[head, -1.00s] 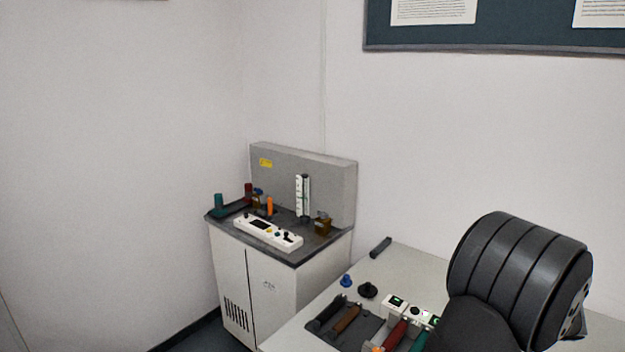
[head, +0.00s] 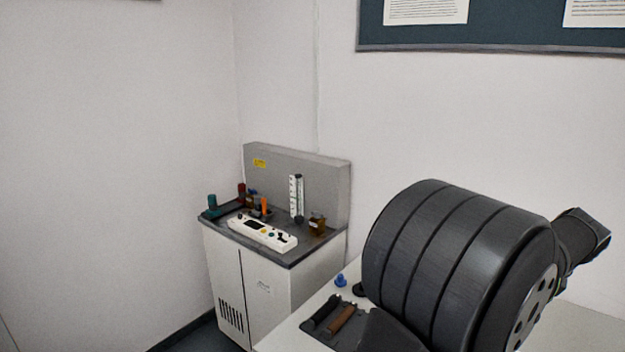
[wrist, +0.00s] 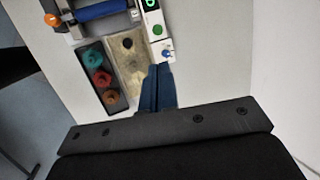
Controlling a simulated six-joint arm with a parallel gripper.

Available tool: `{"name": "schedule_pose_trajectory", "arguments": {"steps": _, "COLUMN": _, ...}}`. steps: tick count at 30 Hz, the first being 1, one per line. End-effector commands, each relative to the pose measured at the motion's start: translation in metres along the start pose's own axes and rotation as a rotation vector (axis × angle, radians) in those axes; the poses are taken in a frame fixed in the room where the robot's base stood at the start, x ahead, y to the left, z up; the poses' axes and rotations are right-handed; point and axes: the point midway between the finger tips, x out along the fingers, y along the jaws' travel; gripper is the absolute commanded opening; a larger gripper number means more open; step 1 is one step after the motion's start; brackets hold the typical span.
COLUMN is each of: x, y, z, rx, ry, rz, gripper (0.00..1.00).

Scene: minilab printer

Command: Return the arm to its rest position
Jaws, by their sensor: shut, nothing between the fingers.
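My gripper (wrist: 158,88) shows in the wrist view as two blue fingers pressed together, shut and empty. Its tips are over or close by the end of a white panel (wrist: 155,30) with a green button and a small blue knob; I cannot tell the height between them. In the head view a thick black ribbed part of my arm (head: 450,260) fills the lower right. The gripper itself is hidden or out of frame there.
In the wrist view, a dark tray (wrist: 98,78) holds teal, red and brown round pieces, beside a beige plate (wrist: 130,62). In the head view, a grey-white cabinet (head: 250,275) stands left of the table, below bare wall.

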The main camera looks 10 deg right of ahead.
Motion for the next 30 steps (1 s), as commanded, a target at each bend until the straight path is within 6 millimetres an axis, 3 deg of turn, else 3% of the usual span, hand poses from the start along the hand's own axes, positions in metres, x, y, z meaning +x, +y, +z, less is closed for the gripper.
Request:
{"name": "schedule_pose_trajectory", "arguments": {"steps": 2, "x": -0.015, "y": 0.003, "z": -0.002, "rx": -0.002, "ry": 0.042, "rz": 0.014, "gripper": 0.0}}
{"name": "schedule_pose_trajectory", "arguments": {"steps": 17, "x": 0.086, "y": 0.007, "z": -0.008, "rx": 0.001, "ry": 0.044, "rz": 0.023, "gripper": 0.0}}
{"name": "schedule_pose_trajectory", "arguments": {"steps": 30, "x": -0.003, "y": 0.003, "z": -0.004, "rx": 0.001, "ry": 0.046, "rz": 0.015, "gripper": 0.0}}
